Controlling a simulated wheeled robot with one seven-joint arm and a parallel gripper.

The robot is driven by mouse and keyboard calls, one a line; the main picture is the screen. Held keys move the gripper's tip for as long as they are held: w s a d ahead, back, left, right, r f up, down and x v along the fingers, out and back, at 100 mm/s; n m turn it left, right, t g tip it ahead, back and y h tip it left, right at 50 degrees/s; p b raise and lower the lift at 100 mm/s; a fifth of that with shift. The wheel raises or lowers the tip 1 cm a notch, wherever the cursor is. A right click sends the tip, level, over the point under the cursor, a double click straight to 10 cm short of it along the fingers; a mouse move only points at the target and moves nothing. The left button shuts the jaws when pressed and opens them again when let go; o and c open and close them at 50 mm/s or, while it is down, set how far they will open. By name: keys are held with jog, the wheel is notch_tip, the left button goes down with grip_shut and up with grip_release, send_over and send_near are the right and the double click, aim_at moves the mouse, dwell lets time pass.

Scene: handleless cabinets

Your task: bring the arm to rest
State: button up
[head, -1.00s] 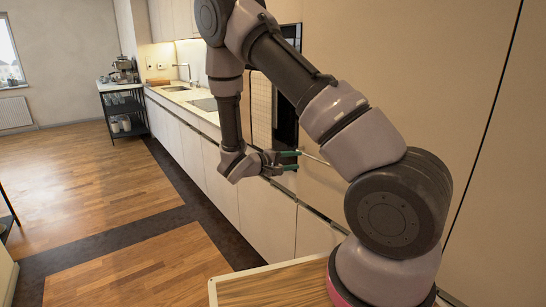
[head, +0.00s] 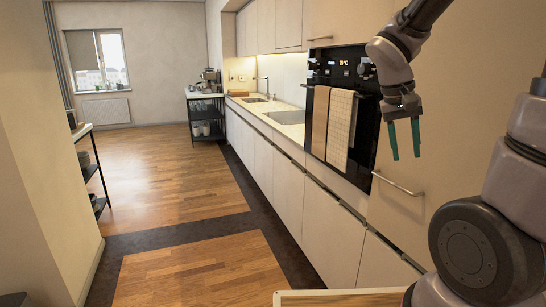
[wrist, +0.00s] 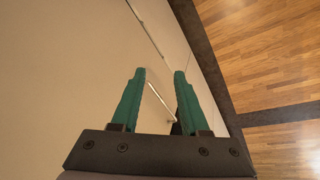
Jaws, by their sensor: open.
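My gripper (head: 404,140) is at the right of the head view, in front of the tall cabinet front beside the oven. Its two green fingers point down and stand apart with nothing between them. In the wrist view my gripper (wrist: 160,75) also shows both green fingers apart. A metal bar handle (head: 398,184) on the cabinet front lies below the fingertips in the head view. The same handle (wrist: 161,103) shows behind the fingers in the wrist view. I cannot tell the exact gap, but the gripper does not hold it.
A black oven (head: 345,110) with two towels (head: 333,125) hanging on it stands left of the gripper. The counter (head: 285,118) runs back to a black shelf trolley (head: 206,118). Another shelf (head: 92,170) is at the left. The wooden floor (head: 170,195) between is clear.

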jog(key=s+a+r+t+y, duration=0.2)
jog(key=s+a+r+t, duration=0.1)
jog(key=r, duration=0.3)
jog(key=s+a+r+t+y, duration=0.3)
jog(key=r, duration=0.2)
jog(key=shift+s+a+r+m+t+y, duration=0.2)
jog(key=shift+r+m+t+y, duration=0.1)
jog(key=shift+r+m, duration=0.1)
